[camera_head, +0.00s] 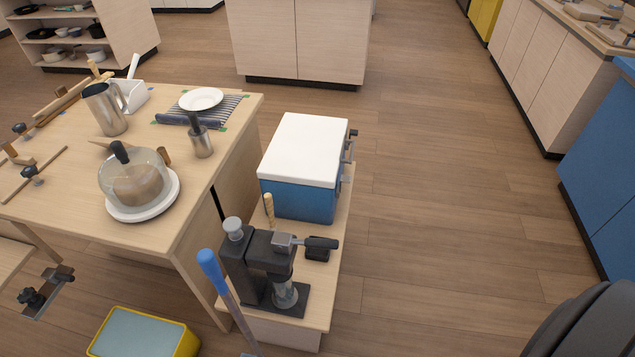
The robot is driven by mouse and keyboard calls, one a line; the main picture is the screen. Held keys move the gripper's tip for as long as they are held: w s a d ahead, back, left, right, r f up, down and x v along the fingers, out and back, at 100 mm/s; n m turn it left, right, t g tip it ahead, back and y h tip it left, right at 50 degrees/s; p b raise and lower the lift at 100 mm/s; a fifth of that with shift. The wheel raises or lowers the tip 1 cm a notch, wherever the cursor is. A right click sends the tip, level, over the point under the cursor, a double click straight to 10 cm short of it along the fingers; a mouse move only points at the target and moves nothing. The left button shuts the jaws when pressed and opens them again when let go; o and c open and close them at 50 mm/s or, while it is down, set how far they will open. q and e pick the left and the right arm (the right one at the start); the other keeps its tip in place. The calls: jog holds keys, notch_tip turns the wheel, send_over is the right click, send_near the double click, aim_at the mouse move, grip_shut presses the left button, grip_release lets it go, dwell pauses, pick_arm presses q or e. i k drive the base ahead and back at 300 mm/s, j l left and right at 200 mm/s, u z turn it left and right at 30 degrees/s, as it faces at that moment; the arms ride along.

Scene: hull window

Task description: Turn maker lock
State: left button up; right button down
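A black machine (240,262) with a grey round cap on top stands near the front end of a low wooden bench (318,284). It looks like the maker. A black-handled lever (320,243) sticks out to the right from its upper part. A clear and metallic cylinder (285,292) sits under its head on the base. I cannot tell which part is the lock, or whether it is turned. Neither of my grippers is in view.
A blue cooler with a white lid (305,150) stands behind the machine. A blue-handled tool (212,268) rises close in front. The wooden table (228,150) at left holds a glass dome (133,180), a metal pitcher (106,108) and a plate (201,98). Floor at right is clear.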

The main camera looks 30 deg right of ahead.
aim_at(308, 243)
jog(key=k+z, duration=0.1)
jog(key=z, duration=0.7)
